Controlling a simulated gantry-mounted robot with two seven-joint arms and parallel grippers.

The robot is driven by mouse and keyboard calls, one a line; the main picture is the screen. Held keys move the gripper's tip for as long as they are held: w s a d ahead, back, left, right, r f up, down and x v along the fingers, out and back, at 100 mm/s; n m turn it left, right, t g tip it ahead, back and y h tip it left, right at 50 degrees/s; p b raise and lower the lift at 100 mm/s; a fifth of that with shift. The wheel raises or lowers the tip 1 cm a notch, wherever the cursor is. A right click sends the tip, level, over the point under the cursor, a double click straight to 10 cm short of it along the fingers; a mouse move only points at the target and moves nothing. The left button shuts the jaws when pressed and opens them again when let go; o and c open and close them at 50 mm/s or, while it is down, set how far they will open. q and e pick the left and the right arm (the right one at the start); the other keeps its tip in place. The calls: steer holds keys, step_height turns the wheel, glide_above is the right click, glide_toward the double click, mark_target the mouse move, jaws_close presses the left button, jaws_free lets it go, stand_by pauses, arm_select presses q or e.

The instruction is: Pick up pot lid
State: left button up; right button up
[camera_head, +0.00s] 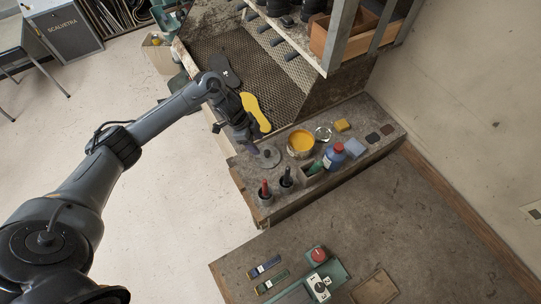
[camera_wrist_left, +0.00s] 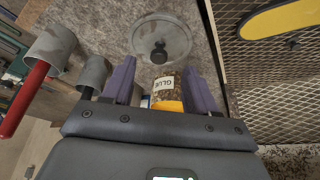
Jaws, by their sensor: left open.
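The pot lid is a flat grey disc with a dark knob; it lies on the bench in the head view (camera_head: 270,160) and near the top middle of the left wrist view (camera_wrist_left: 174,28). My left gripper (camera_head: 254,149) hangs close to the lid and hides part of it in the head view. In the left wrist view its purple fingers (camera_wrist_left: 160,68) are apart and empty, with the lid's knob seen ahead of the gap. The pot of yellow-orange glue (camera_head: 301,142) stands right of the lid; its labelled side shows between the fingers (camera_wrist_left: 164,86). My right gripper is not in view.
Two holders with a red-handled tool (camera_head: 265,192) and a dark-handled tool (camera_head: 286,178) stand near the lid. A blue bottle (camera_head: 334,156) and a glass dish (camera_head: 322,133) are farther right. A yellow sole (camera_head: 256,112) lies on the mesh behind.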

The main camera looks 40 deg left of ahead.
mark_target(266, 152)
arm_select(q)
steer(key=x, duration=0.5)
steer(key=shift+w+d+f+p, duration=0.1)
steer(key=shift+w+d+p, duration=0.2)
steer(key=shift+d, duration=0.2)
steer(key=shift+d+f, duration=0.15)
steer(key=shift+f, duration=0.35)
steer(key=shift+c, duration=0.3)
jaws_close()
steer(key=shift+w+r, duration=0.1)
steer(key=shift+r, duration=0.05)
